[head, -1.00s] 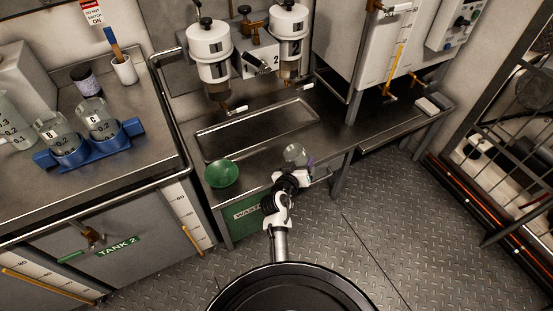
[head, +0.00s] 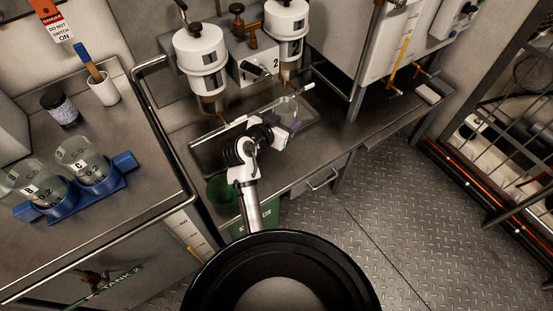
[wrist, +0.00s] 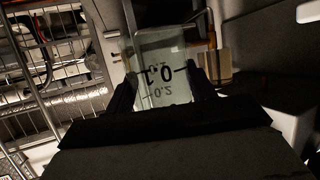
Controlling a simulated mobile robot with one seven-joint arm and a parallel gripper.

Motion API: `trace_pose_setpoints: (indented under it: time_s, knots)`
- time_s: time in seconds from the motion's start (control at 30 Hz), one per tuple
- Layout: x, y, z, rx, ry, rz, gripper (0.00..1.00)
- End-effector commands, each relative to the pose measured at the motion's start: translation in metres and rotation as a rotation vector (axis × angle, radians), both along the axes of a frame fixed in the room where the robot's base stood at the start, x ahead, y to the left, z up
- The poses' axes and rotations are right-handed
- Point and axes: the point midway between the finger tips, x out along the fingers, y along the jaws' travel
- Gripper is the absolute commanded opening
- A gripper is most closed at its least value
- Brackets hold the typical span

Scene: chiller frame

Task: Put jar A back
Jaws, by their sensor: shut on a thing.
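My gripper (head: 284,128) is shut on a clear jar (head: 288,107). In the wrist view the jar (wrist: 162,55) stands between the two dark fingers, with black scale marks such as 0.2 showing; no letter is readable on it. In the head view I hold it at the right part of the metal drip tray (head: 205,160), below dispenser 2; I cannot tell whether it touches the tray. At left, a blue rack (head: 127,163) holds jar B (head: 38,183) and jar C (head: 84,160).
Dispenser 1 (head: 201,55) and dispenser 2 (head: 287,22) hang close above my arm. A dark pot (head: 59,107) and a white cup with a brush (head: 103,89) stand behind the rack. A rail (head: 163,120) edges the left bench.

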Motion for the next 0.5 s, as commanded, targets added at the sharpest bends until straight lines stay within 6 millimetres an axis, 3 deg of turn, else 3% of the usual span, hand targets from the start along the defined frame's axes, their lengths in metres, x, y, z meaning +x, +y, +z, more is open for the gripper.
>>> trace_pose_setpoints:
  time_s: [0.17, 0.5]
  knots:
    - [0.000, 0.000, -0.021, 0.003, 0.004, 0.000, 0.26]
    - [0.000, 0.000, -0.111, 0.002, 0.005, 0.001, 0.26]
